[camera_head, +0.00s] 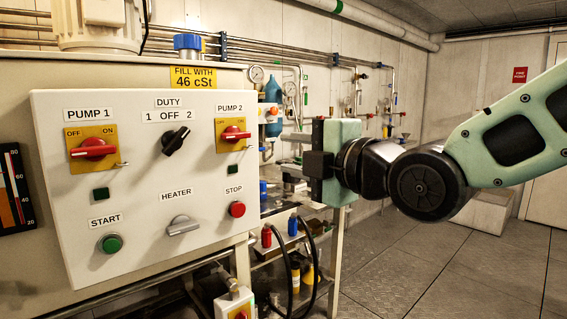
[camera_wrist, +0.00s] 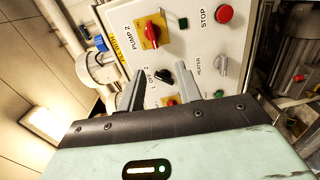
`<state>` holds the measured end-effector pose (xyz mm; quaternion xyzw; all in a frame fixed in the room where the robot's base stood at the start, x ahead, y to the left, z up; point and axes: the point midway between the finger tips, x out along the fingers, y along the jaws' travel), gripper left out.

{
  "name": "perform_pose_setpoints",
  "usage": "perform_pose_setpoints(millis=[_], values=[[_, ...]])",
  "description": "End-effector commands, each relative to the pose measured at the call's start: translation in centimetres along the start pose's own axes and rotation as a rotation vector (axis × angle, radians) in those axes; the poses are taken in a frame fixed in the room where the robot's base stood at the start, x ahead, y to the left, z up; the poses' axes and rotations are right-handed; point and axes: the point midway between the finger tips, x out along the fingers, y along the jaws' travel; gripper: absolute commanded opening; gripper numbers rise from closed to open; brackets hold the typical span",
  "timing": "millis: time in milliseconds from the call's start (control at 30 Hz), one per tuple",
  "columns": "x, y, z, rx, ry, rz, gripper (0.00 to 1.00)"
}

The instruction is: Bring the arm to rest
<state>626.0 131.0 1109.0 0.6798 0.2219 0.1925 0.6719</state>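My arm reaches in from the right in the head view. My gripper (camera_head: 312,165) is at its end, pointing left beside the right edge of the white control panel (camera_head: 150,235). In the wrist view its two fingers (camera_wrist: 158,80) stand apart with a clear gap and nothing between them, so it is open and empty. The panel fills the far side of that view, apart from the fingers. The duty selector (camera_head: 176,140) shows dark between the fingers in the wrist view (camera_wrist: 163,76).
The panel carries the pump 1 switch (camera_head: 93,149), pump 2 switch (camera_head: 234,134), heater knob (camera_head: 183,226), green start button (camera_head: 112,243) and red stop button (camera_head: 237,209). A shelf rack (camera_head: 336,250) with bottles stands behind my gripper. Open floor (camera_head: 400,265) lies at the right.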

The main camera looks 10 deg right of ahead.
Motion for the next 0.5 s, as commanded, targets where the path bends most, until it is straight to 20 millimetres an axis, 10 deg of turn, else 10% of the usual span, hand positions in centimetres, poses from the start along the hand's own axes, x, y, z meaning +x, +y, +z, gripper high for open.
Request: perform_pose_setpoints(millis=[233, 500], values=[[-2.8, -10.7, -2.4, 0.454, -0.094, -0.443, 0.35], [-12.6, -22.0, -5.4, 0.972, -0.542, -0.967, 0.35]])
